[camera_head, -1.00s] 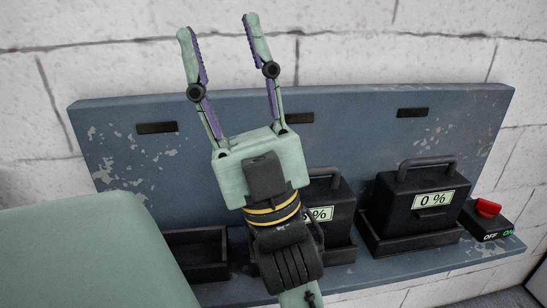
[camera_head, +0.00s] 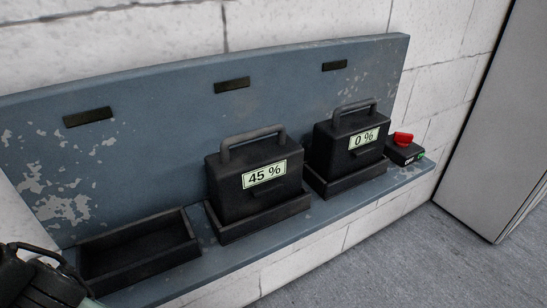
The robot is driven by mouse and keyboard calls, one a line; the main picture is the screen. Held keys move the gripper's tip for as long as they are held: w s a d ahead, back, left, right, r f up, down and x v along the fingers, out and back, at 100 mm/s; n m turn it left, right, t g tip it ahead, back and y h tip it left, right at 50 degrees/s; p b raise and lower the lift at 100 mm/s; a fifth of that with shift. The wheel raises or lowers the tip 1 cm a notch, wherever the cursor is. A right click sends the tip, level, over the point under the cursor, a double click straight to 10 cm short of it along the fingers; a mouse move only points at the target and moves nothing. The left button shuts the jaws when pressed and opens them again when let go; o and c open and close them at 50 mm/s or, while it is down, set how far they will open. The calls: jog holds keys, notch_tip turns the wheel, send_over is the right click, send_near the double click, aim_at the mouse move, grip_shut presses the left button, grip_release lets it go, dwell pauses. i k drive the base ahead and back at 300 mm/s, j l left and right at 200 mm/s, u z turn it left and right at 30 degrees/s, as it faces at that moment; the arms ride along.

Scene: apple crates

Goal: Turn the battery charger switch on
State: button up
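The charger switch is a small black box (camera_head: 405,152) with a red knob (camera_head: 403,139) on top, at the right end of the blue-grey charger shelf (camera_head: 334,212). Its front carries an OFF label and a green ON label; the knob points nearer the OFF side, though it is small in view. Two black batteries with handles sit in trays: one reads 45 % (camera_head: 240,200), the other, beside the switch, reads 0 % (camera_head: 345,155). Part of my arm shows at the lower left edge. My gripper's fingers are out of view.
An empty black tray (camera_head: 140,270) stands at the left of the shelf. A white brick wall (camera_head: 140,35) rises behind. A tall grey cabinet (camera_head: 497,140) stands at the right. The grey floor (camera_head: 400,265) in front is clear.

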aim_at(401, 139)
jog(key=i+l, duration=0.15)
jog(key=l, duration=0.2)
jog(key=i+l+z, duration=0.15)
jog(key=l, duration=0.2)
jog(key=i+l, duration=0.2)
jog(key=l, duration=0.15)
jog(key=i+l+z, duration=0.1)
jog(key=l, duration=0.25)
jog(key=i+l, duration=0.15)
jog(key=i, duration=0.25)
